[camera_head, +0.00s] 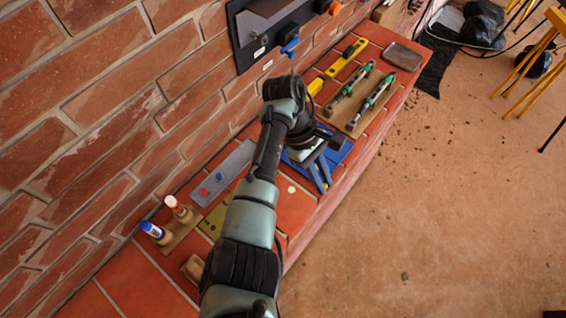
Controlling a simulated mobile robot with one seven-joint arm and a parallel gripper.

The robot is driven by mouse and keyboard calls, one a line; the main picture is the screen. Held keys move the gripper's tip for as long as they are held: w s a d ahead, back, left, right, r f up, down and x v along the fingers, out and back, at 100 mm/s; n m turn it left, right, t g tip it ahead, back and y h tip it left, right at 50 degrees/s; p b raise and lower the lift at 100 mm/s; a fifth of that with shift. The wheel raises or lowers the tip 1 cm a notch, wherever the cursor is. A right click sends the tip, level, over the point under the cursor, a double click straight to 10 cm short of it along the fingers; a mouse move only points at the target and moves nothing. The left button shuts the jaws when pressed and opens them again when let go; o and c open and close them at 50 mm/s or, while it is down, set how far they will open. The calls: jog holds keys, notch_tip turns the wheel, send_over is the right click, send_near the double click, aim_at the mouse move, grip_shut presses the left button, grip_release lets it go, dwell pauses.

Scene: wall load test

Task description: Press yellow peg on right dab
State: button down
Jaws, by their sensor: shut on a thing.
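My gripper (322,183) is over the blue tray (341,153) on the brick ledge, its fingers pointing down and right. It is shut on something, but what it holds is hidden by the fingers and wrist. I cannot make out a yellow peg for certain. A yellow piece (316,86) shows just beyond my arm, in line with the yellow level, and may be part of it. A dark board (248,35) is on the brick wall, with a blue knob (290,47) and an orange knob (334,7). I cannot tell which mark is the right dab.
A grey plate (238,157) with red and blue spots lies left of my arm. Two bottles (156,232) stand at the ledge's near end. A yellow level (349,55), a wooden board (350,121) with green-and-black tools and a metal tray (403,56) lie beyond.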

jog(key=w+a+n+t+h+p, duration=0.1)
jog(key=w+a+n+t, duration=0.2)
jog(key=n, duration=0.6)
jog(key=n+t, duration=0.4)
jog(key=n, duration=0.1)
send_over(295, 188)
jog(key=s+a, duration=0.1)
jog(key=a, duration=0.1)
jog(key=f, duration=0.2)
jog(key=f+b, duration=0.4)
jog(key=b, duration=0.1)
jog(key=shift+d, duration=0.2)
jog(key=shift+f+b, duration=0.3)
jog(key=shift+f, duration=0.8)
jog(key=shift+p, duration=0.35)
jog(key=shift+s+f, duration=0.1)
jog(key=shift+f, duration=0.55)
jog(key=c, duration=0.5)
grip_release()
